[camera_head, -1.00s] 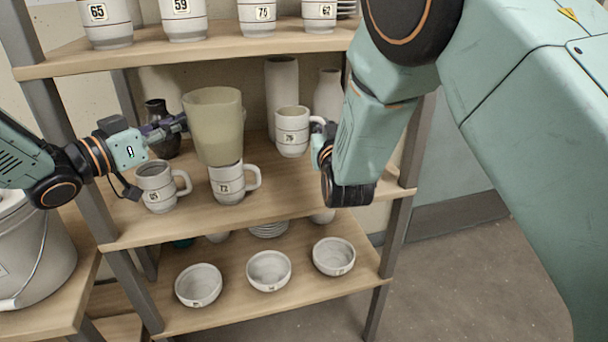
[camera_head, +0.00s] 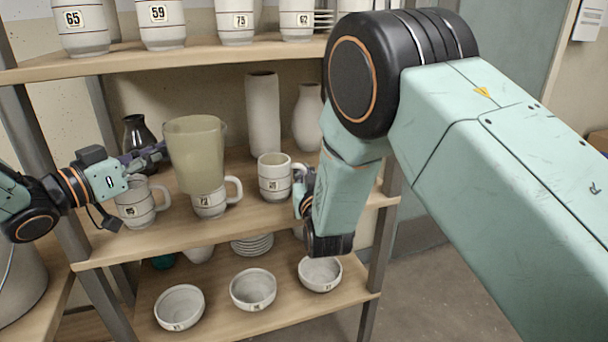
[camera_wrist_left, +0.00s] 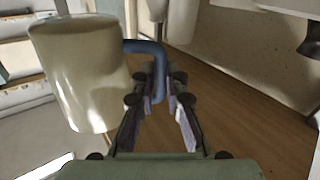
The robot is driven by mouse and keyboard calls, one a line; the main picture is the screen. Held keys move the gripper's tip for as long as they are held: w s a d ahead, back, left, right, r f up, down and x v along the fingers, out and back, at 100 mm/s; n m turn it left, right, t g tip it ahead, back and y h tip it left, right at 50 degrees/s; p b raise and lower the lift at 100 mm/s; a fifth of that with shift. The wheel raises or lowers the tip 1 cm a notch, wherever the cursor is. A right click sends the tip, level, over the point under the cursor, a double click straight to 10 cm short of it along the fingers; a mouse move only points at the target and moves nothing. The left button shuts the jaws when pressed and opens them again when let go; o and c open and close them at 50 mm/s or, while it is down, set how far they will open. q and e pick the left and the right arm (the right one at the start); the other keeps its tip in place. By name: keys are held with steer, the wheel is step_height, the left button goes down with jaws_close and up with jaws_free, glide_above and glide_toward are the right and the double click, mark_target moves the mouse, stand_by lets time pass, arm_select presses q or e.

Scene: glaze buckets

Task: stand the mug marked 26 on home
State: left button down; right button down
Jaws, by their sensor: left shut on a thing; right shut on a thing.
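A white mug (camera_head: 275,178) with a dark-edged label, its number too small to read surely but perhaps 26, is at the right of the middle shelf in the head view. My right gripper (camera_head: 301,192) is shut on its handle, partly hidden by my own arm. I cannot tell whether its base touches the shelf. My left gripper (camera_head: 160,153) is shut on the handle of a beige jug (camera_head: 194,155); the wrist view shows the fingers (camera_wrist_left: 160,85) around a bluish handle beside the jug (camera_wrist_left: 85,75). No marking reading home is legible.
Two labelled mugs stand on the middle shelf (camera_head: 240,226): one left (camera_head: 135,207), one partly behind the jug (camera_head: 209,204). A tall cylinder vase (camera_head: 263,115), a white bottle vase (camera_head: 307,118) and a dark vase (camera_head: 137,133) stand behind. Bowls (camera_head: 253,289) are below, labelled cups (camera_head: 162,25) above.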

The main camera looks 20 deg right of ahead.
steer(key=c, duration=1.8)
jaws_free()
steer(key=shift+s, duration=0.1)
steer(key=o, duration=0.4)
steer(key=shift+f, duration=0.1)
